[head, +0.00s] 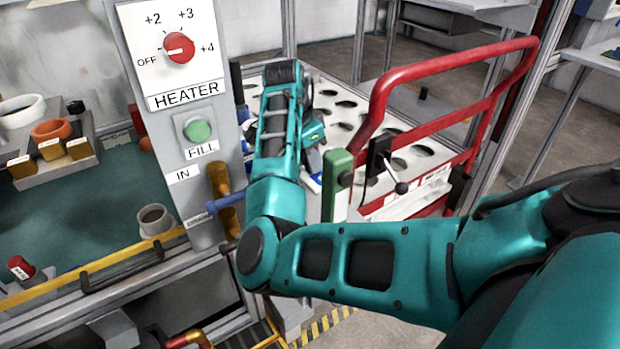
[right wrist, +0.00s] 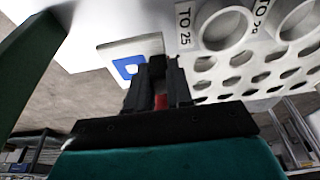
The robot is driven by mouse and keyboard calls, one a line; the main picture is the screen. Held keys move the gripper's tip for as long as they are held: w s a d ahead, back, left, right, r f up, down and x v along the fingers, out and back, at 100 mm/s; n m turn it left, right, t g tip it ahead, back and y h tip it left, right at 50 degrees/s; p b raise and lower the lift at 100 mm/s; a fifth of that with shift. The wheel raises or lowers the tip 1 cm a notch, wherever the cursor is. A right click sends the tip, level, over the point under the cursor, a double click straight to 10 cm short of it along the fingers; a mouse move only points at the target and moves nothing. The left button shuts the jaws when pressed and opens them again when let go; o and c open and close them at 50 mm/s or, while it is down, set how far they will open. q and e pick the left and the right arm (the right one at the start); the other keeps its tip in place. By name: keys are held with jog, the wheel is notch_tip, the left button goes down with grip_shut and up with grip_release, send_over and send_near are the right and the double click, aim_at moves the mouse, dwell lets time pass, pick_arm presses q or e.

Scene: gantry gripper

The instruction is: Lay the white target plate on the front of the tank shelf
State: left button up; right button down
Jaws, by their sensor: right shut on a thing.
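The white target plate (right wrist: 112,52), with a blue square mark, is at the fingertips of my right gripper (right wrist: 157,72) in the right wrist view. The gripper is shut on it; the fingers hide part of the plate. A small red piece shows between the fingers. The white tank shelf (right wrist: 222,62), with rows of round holes, is right beside the plate in this view; I cannot tell whether they touch. In the head view the shelf (head: 325,88) lies behind my right arm, and my right gripper (head: 314,165) is mostly hidden by that arm. My left gripper is out of view.
A grey heater panel (head: 133,62) with a red knob stands left of my arm. A red rail (head: 440,68) and a green post (head: 337,185) stand close on the right. A teal work surface (head: 75,225) with a grey cup (head: 154,220) is at left.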

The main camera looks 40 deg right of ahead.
aim_at(307, 168)
notch_tip(307, 168, down, 5)
jog(key=shift+r+b, duration=0.1)
jog(key=shift+b, duration=0.65)
jog(key=c, duration=1.5)
grip_release()
jog(key=shift+f, duration=0.25)
jog(key=o, duration=0.6)
